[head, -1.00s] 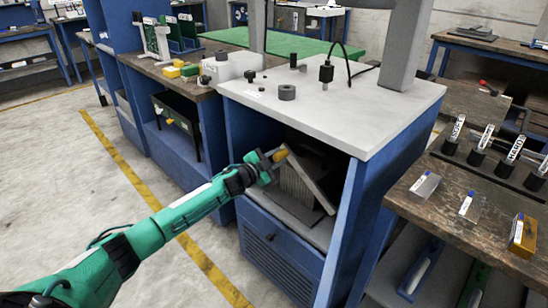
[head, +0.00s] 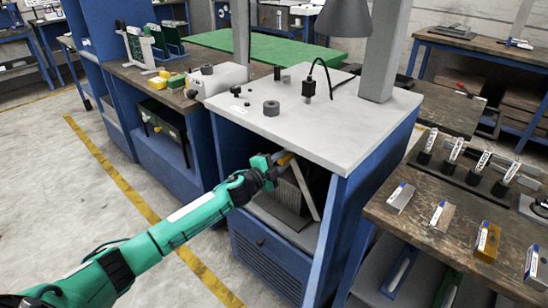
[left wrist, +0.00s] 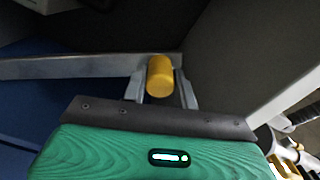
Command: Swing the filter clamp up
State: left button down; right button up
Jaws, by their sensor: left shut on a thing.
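The filter clamp (head: 307,190) is a flat pale grey bar with a yellow grip (head: 286,159) at its upper end. It stands steeply tilted in the open bay of the white-topped blue cabinet, in front of a ribbed grey filter block (head: 288,193). My left gripper (head: 278,164) is shut on the yellow grip. In the left wrist view the yellow grip (left wrist: 160,76) sits between the two fingers, with the grey bar (left wrist: 70,67) running left from it. The clamp's lower end is hard to make out. My right gripper is not in view.
The white cabinet top (head: 330,130) lies just above the clamp and carries a dark ring (head: 271,108) and a black cable plug. A blue side panel (head: 345,215) bounds the bay at right. A wooden bench (head: 430,225) with several blocks stands further right.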

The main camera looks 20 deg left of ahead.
pick_arm(q)
jog(key=s+d+r+m+p, duration=0.3)
jog(key=d+m+p, duration=0.1)
jog(key=d, duration=0.5)
jog(key=shift+d+r+m+p, duration=0.15)
jog(key=shift+r+m+p, duration=0.15)
jog(key=shift+m, duration=0.1)
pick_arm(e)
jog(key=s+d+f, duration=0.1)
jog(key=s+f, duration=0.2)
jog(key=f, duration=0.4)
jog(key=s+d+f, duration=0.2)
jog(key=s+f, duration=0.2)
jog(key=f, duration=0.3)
pick_arm(q)
jog(key=shift+s+f, duration=0.1)
jog(key=shift+s, duration=0.05)
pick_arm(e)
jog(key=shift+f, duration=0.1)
pick_arm(q)
jog(key=c, duration=1.1)
grip_release()
